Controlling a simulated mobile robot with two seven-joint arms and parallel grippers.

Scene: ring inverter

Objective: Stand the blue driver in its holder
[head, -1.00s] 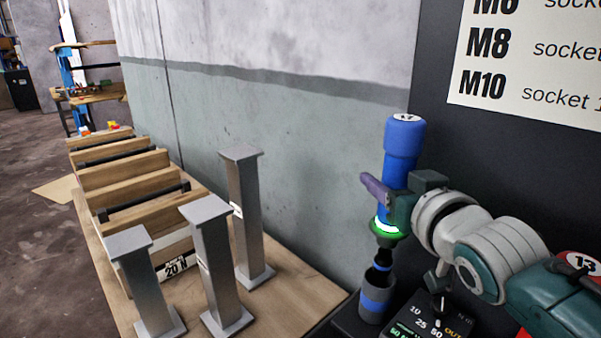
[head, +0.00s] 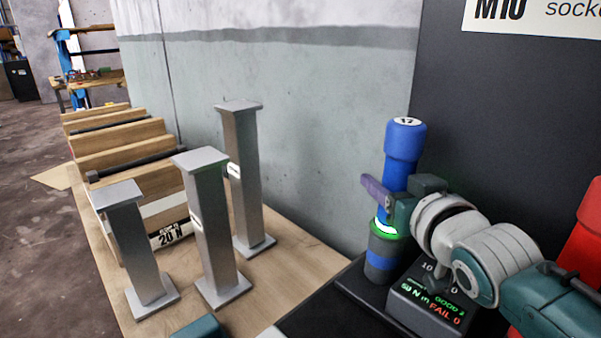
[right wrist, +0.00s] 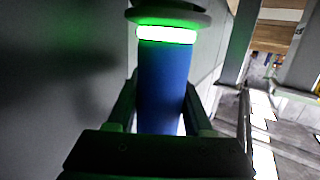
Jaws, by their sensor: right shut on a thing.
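The blue driver (head: 401,150) stands upright in the head view, with a white cap marked 17 and a glowing green-white ring low down. My right gripper (head: 390,198) is shut on its blue body from the right. The holder (head: 381,262), a dark cup with a blue band, is directly under the driver. The driver's lower collar meets the holder's top and its shaft is hidden, apparently inside. In the right wrist view the driver's blue body (right wrist: 164,90) is between my fingers. My left gripper is not seen.
A small display box (head: 432,296) reading FAIL stands right beside the holder, under my right arm. Three grey metal posts (head: 212,235) stand on the wooden table to the left, before a wooden rack (head: 125,140). A red object (head: 585,240) is at the right edge.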

